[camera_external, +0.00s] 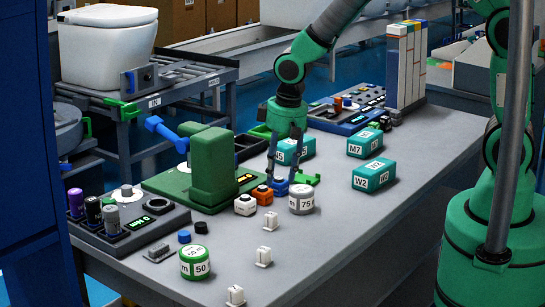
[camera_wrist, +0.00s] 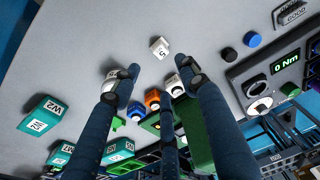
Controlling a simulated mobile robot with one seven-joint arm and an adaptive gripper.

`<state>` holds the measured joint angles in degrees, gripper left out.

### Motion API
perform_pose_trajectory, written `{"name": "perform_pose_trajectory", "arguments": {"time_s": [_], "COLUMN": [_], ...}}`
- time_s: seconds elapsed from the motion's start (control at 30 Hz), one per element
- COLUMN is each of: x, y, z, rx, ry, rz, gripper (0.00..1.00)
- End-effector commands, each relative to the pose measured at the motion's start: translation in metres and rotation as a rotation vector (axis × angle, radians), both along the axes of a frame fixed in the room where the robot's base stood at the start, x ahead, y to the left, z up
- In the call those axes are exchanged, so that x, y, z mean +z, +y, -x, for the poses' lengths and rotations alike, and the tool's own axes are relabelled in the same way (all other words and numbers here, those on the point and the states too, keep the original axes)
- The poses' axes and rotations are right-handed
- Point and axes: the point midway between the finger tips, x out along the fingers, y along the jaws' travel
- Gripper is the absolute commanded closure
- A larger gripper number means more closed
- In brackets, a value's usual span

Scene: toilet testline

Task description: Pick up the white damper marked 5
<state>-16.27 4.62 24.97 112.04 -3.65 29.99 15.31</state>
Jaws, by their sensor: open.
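The white damper marked 5 (camera_wrist: 160,47) stands alone on the grey table in the wrist view, just beyond my fingertips. In the external view it appears to be the small white damper (camera_external: 268,222) in front of the white-and-orange blocks, though its mark is not readable there. My gripper (camera_external: 282,178) is open and empty, pointing down above the table beside the blue block and the 75 weight. In the wrist view my gripper (camera_wrist: 160,70) has its fingers spread apart, not touching the damper. Two more white dampers (camera_external: 264,256) (camera_external: 235,295) stand nearer the front edge.
A white round 75 weight (camera_external: 302,199) and white (camera_external: 245,205), orange (camera_external: 262,195) and blue (camera_external: 281,187) blocks stand close together. A green press (camera_external: 213,168) is left of them. A green-white 50 weight (camera_external: 195,263) stands in front. Teal boxes (camera_external: 374,175) lie right.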

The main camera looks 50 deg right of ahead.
Motion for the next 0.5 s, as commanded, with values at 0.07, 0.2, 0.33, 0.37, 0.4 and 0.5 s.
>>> {"name": "perform_pose_trajectory", "arguments": {"time_s": [0.07,0.2,0.33,0.37,0.4,0.5], "x": [-0.004,-0.017,-0.035,-0.040,-0.046,-0.061], "y": [0.000,0.000,0.000,0.000,0.000,0.000], "z": [0.000,-0.002,-0.004,-0.005,-0.006,-0.008], "rx": [0.000,0.000,0.000,0.000,0.000,0.000], "ry": [0.001,0.003,0.003,0.003,0.003,0.004], "rz": [0.000,0.001,0.001,0.001,0.001,0.001], "gripper": [0.56,0.56,0.56,0.56,0.56,0.56]}}
